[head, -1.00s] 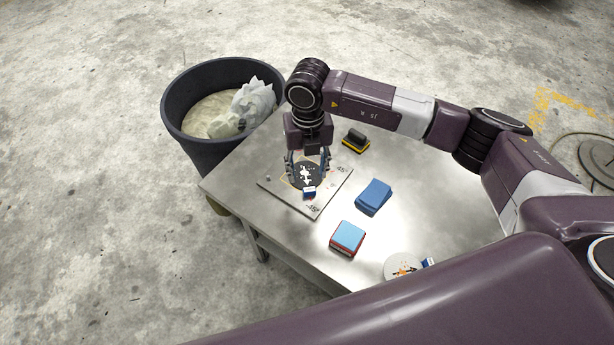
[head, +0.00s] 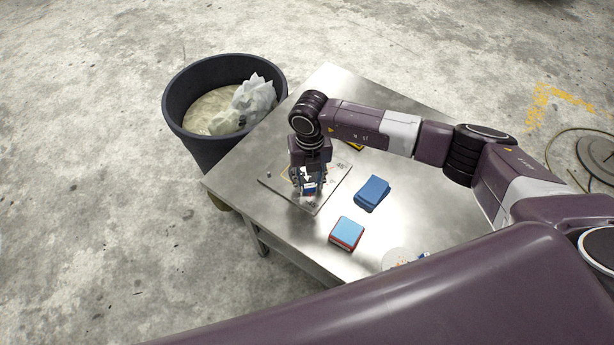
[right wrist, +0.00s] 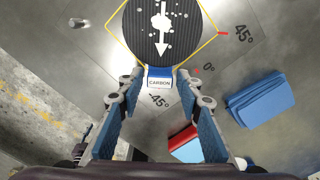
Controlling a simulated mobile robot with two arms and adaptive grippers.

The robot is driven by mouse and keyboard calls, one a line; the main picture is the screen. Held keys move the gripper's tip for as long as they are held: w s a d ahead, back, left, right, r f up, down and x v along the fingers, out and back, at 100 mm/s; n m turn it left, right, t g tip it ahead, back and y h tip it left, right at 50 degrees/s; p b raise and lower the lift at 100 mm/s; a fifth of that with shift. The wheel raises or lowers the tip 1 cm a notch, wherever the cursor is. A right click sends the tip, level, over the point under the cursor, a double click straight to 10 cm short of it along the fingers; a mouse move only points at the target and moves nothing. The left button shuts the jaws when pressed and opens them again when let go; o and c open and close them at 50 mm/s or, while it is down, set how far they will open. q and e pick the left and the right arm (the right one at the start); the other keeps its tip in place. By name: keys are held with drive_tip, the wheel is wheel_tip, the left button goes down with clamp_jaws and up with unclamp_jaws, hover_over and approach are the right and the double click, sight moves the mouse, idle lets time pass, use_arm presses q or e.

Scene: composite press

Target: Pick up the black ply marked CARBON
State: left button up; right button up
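The black round ply (right wrist: 160,35) lies on a flat marked plate (head: 322,208) on the metal table. It has a white arrow and splotches, and a blue-and-white tab marked CARBON (right wrist: 159,80). My right gripper (head: 308,190) is low over the plate and hides much of the ply in the head view. In the right wrist view its two fingers (right wrist: 157,90) are apart, one on each side of the tab, with visible gaps. I cannot tell their exact height above it. My left gripper is not in view.
A blue block (head: 372,193) and a blue-topped red block (head: 346,233) sit right of the plate. A pale disc (head: 398,258) lies near the front edge, partly hidden by my arm. A dark bin (head: 180,115) with crumpled white material stands at the table's left.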

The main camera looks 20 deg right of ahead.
drive_tip(key=c, duration=0.8)
clamp_jaws()
drive_tip(key=shift+r, duration=0.2)
